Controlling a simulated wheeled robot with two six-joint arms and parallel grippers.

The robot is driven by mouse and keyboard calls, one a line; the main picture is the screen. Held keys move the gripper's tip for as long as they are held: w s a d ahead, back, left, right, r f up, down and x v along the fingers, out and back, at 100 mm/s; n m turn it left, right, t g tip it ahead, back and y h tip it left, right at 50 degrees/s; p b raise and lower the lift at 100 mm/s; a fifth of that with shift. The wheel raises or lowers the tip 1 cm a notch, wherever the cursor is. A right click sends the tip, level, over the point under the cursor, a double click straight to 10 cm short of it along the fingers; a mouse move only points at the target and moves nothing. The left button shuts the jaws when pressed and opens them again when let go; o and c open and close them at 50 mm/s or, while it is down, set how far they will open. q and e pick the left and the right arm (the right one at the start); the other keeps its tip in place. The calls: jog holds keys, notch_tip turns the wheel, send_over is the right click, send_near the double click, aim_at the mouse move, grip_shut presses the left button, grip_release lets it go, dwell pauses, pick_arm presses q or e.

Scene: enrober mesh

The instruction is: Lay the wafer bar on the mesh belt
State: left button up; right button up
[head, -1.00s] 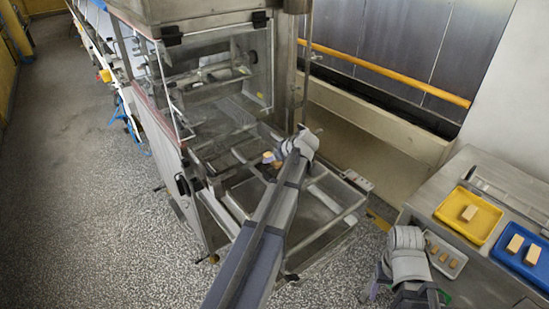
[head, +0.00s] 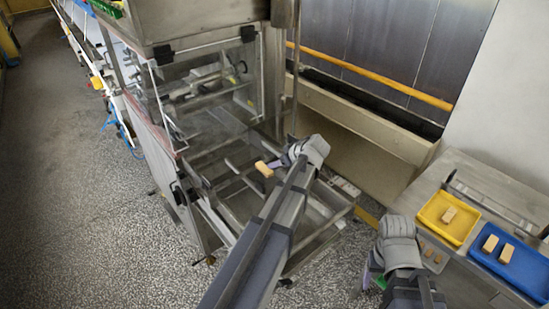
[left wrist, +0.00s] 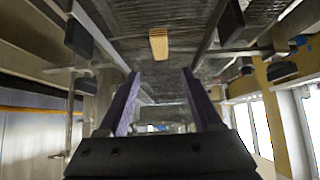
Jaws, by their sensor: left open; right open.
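The tan wafer bar (head: 264,168) lies at the machine's open front end, just left of my left wrist in the head view. In the left wrist view the wafer bar (left wrist: 158,43) lies on the dark mesh belt (left wrist: 200,50), ahead of the fingertips. My left gripper (left wrist: 160,72) is open and empty, its purple fingers apart on either side of the bar's line. In the head view the wrist hides most of that gripper. My right gripper (head: 370,283) is open and low beside the side table, partly hidden by its wrist.
On the right-hand table stand a yellow tray (head: 425,217) with one bar and a blue tray (head: 515,278) with two. A small tray with brown pieces (head: 433,256) is partly behind my right arm. The machine's frame and clear guard (head: 205,95) surround the belt; floor at left is clear.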

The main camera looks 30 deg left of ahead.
pick_arm(q)
jog(key=shift+s+d+r, duration=0.1)
jog(key=shift+d+r, duration=0.15)
jog(key=s+d+f+m+h, duration=0.1)
jog(key=s+d+m, duration=0.2)
jog(key=d, duration=0.3)
jog(key=s+d+f+m+g+h, duration=0.1)
jog(key=s+d+f+m, duration=0.1)
jog(key=s+d, duration=0.3)
jog(key=s+d+f+m+h, duration=0.1)
jog(key=s+d+m+h, duration=0.1)
jog(key=s+d+m, duration=0.2)
jog(key=shift+d+f+g, duration=0.15)
jog(key=shift+d+f, duration=0.05)
jog(key=shift+d, duration=0.6)
jog(key=shift+d+f+g, duration=0.15)
jog(key=shift+d, duration=0.6)
jog(key=s+d+f+m+g+h, duration=0.1)
jog(key=s+d+m+g+h, duration=0.1)
jog(key=s+d+m, duration=0.6)
jog(key=s+d+h, duration=0.1)
jog(key=s+d, duration=0.2)
jog(key=s, duration=0.1)
jog(key=shift+f, duration=0.35)
jog(key=shift+d, duration=0.1)
jog(key=shift+f+b, duration=0.55)
jog(key=shift+f, duration=0.05)
